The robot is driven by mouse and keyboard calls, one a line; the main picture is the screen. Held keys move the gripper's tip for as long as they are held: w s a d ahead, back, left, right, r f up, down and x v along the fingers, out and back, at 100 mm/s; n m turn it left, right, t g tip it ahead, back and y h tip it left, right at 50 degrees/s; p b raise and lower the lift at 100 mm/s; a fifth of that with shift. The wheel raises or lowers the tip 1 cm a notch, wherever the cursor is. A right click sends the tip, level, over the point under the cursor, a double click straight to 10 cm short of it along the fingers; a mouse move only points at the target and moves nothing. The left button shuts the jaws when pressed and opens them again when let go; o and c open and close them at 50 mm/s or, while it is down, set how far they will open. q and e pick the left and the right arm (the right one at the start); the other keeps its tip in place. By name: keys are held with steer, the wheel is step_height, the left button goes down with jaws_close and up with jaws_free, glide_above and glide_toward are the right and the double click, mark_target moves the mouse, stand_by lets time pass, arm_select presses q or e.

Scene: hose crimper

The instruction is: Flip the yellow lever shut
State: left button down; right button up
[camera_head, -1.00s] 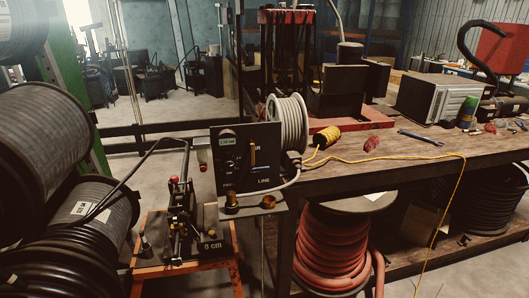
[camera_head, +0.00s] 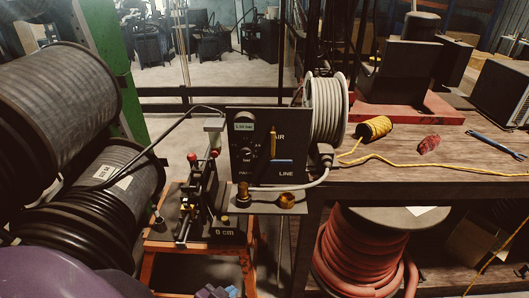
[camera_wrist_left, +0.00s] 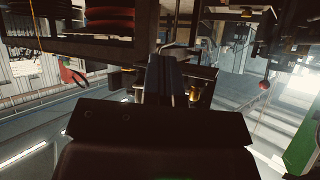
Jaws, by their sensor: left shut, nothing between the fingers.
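The yellow lever (camera_head: 273,141) stands upright on the front of a black panel (camera_head: 240,165) marked AIR and LINE. A blue bar lies level on the panel just below it. My left gripper (camera_head: 217,292) shows only partly at the bottom edge of the head view, below the panel and apart from it. In the left wrist view its dark fingers (camera_wrist_left: 167,80) are together with nothing between them. I cannot make out the lever in that view. My right gripper is not in view.
A crimping tool (camera_head: 202,195) with red knobs stands on an orange stand (camera_head: 160,262) left of the panel. Brass fittings (camera_head: 287,199) sit on the panel's shelf. Black hose reels (camera_head: 60,110) crowd the left. The wooden bench (camera_head: 430,175) holds a white hose reel (camera_head: 325,105).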

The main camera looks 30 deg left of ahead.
arm_select(q)
steer(key=n+t+h+b, duration=0.2)
steer(key=n+t+h, duration=0.35)
steer(key=n, duration=1.05)
glide_toward(273, 141)
step_height(273, 141, down, 4)
steer(key=s+a, duration=0.2)
steer(key=s, duration=0.1)
steer(key=shift+d+r+y, duration=0.15)
steer(key=shift+y, duration=0.3)
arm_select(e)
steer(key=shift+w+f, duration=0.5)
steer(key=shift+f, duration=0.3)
arm_select(q)
steer(key=shift+t, duration=0.25)
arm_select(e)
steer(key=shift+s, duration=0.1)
arm_select(q)
steer(key=x, duration=1)
steer(key=shift+p, duration=0.4)
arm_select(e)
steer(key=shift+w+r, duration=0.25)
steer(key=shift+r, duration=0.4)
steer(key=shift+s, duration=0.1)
